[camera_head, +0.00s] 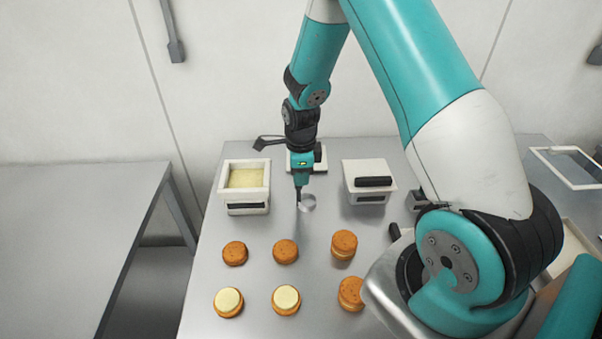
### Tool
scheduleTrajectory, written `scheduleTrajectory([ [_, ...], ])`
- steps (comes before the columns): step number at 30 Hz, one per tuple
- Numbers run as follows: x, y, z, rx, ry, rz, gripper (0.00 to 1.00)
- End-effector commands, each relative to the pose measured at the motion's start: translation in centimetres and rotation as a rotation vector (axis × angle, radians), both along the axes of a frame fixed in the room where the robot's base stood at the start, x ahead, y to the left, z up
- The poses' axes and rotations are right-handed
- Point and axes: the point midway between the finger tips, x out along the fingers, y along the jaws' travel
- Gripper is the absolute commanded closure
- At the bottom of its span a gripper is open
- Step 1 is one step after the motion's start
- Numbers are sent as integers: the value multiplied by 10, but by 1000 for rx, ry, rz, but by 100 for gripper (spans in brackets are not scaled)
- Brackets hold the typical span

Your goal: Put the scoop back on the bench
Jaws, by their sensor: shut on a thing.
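My gripper (299,187) points down over the metal bench (330,230), between two white containers.
An open white tub (224,177) of pale filling stands left, a white container with a dark handle (368,185) right. Several brown rounds (285,250) sit in front, two topped with pale filling (229,299). Bare bench lies around the scoop. Another table (70,240) stands left.

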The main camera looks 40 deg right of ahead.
Motion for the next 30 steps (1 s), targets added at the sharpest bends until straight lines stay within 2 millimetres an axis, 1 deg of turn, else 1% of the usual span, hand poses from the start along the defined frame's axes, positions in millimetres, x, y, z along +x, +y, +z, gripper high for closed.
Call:
scheduleTrajectory([
  [1, 0, 0, -1, 0, 0, 0, 72],
  [2, 0, 0, -1, 0, 0, 0, 65],
  [3, 0, 0, 0, 0, 0, 0, 56],
  [4, 0, 0, 0, 0, 0, 0, 54],
  [11, 0, 0, 0, 0, 0, 0, 54],
  [16, 1, 0, 10, -1, -4, 0, 54],
  [20, 1, 0, 31, -1, -7, 0, 54],
  [27, 1, 0, 84, -1, -7, 0, 54],
  [30, 1, 0, 101, -1, -4, 0, 54],
])
